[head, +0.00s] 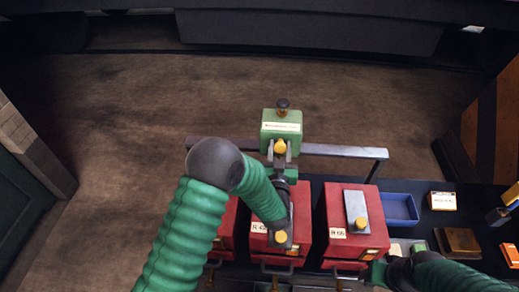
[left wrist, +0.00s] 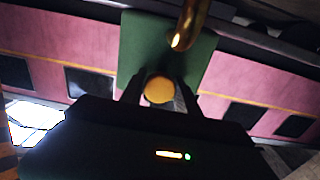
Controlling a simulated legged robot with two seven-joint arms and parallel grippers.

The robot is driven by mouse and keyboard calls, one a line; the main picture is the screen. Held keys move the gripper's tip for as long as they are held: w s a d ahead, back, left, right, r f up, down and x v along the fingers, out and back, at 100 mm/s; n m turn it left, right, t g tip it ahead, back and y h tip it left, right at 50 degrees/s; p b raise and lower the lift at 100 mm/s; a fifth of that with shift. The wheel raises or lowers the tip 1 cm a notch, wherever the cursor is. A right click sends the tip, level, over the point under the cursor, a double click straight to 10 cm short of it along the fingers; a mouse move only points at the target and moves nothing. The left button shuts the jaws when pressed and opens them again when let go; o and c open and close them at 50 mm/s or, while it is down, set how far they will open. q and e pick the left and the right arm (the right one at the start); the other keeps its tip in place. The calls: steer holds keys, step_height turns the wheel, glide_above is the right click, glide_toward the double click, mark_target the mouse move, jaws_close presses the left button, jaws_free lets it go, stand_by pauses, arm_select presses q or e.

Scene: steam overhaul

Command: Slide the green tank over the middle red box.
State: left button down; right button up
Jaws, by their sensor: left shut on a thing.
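The green tank (head: 292,115) has a pale label and a dark-topped brass fitting. It shows beyond the row of red boxes, by the grey rail, apart from the middle red box (head: 297,250) in the picture. My left gripper (head: 281,158) is shut on the tank's yellow knob. In the left wrist view the fingers (left wrist: 159,95) flank that round knob, with the green tank (left wrist: 140,45) behind it. My left forearm and wrist hide part of the middle box; its grey plate and yellow knob show beside them.
A left red box (head: 228,232) and a right red box (head: 342,203) flank the middle one. The grey rail (head: 335,151) runs behind them. A blue tray (head: 400,209), a small labelled box (head: 442,201) and a brown tray (head: 458,241) stand to the right.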

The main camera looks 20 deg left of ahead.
arm_select(q)
steer(key=shift+w+d, duration=0.25)
steer(key=shift+d, duration=0.9)
steer(key=c, duration=0.9)
jaws_free()
steer(key=shift+s, duration=0.1)
steer(key=b+v, duration=0.2)
steer(key=v, duration=1.4)
steer(key=shift+s+d+b, duration=0.2)
steer(key=shift+s+b, duration=0.1)
steer(key=shift+b, duration=0.1)
